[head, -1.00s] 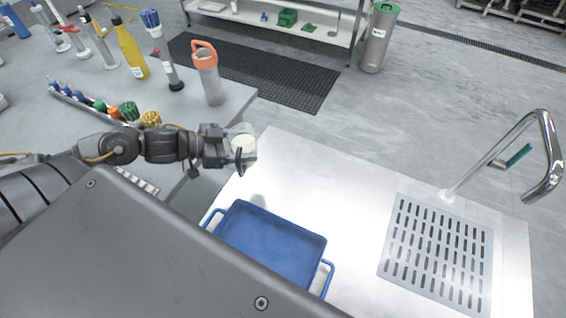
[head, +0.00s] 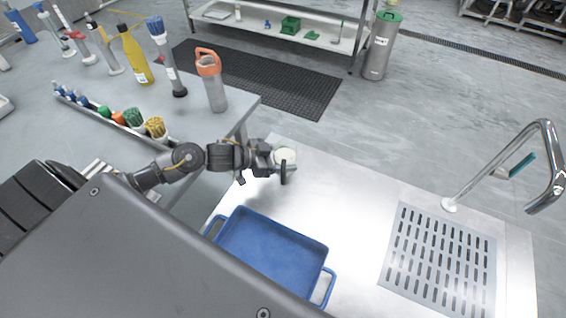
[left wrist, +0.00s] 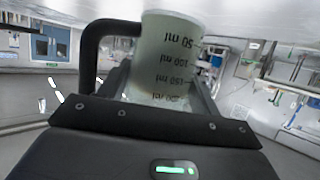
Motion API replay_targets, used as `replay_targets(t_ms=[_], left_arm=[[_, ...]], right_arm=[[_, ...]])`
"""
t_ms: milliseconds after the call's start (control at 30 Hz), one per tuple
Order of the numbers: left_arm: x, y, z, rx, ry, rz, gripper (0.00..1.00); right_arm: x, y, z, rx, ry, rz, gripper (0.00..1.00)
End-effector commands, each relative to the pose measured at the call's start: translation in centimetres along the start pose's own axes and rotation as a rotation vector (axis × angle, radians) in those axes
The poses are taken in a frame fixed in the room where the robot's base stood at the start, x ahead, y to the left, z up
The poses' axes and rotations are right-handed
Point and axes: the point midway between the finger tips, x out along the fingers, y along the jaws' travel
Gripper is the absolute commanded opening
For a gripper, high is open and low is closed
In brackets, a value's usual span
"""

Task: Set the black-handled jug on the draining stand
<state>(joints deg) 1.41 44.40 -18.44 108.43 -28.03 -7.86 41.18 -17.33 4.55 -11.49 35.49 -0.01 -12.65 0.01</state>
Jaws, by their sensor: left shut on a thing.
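The black-handled jug (head: 285,156) is small and clear, with a pale round face showing in the head view. My left gripper (head: 268,160) is shut on it and holds it over the left part of the steel counter. In the left wrist view the jug (left wrist: 167,55) shows ml markings, and its black handle (left wrist: 90,55) is on the left. The slotted draining stand (head: 398,250) is a flat metal grille at the right of the counter, well away from the jug, with nothing on it. My right gripper is out of view.
A blue tray (head: 270,248) with side handles lies on the steel counter (head: 345,190) below the jug. A curved tap (head: 545,150) rises behind the grille. The counter between tray and grille is clear. A grey table with bottles and an orange-topped flask (head: 212,85) stands at left.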

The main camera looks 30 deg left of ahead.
Motion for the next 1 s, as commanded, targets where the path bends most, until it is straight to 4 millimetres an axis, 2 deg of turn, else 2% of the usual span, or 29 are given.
replay_targets(t_ms=[100, 200, 567, 600, 733, 1000], left_arm=[[0.6, 0.0, 1.6, -0.004, -0.003, 0.0, 0.37], [0.8, 0.0, 2.3, -0.001, -0.001, -0.001, 0.37], [1.0, 0.0, 2.7, -0.001, -0.001, 0.0, 0.37], [1.0, 0.0, 2.7, -0.001, -0.001, 0.0, 0.67], [1.0, 0.0, 2.7, -0.001, -0.002, 0.0, 0.84], [0.9, 0.0, 2.5, 0.0, -0.002, 0.0, 0.85]], right_arm=[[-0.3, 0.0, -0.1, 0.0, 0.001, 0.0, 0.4], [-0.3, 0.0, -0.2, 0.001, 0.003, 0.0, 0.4], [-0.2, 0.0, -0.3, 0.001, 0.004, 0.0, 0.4], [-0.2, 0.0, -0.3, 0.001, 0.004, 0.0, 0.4], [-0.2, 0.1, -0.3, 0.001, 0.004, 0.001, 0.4], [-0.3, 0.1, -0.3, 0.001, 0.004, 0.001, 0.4]])
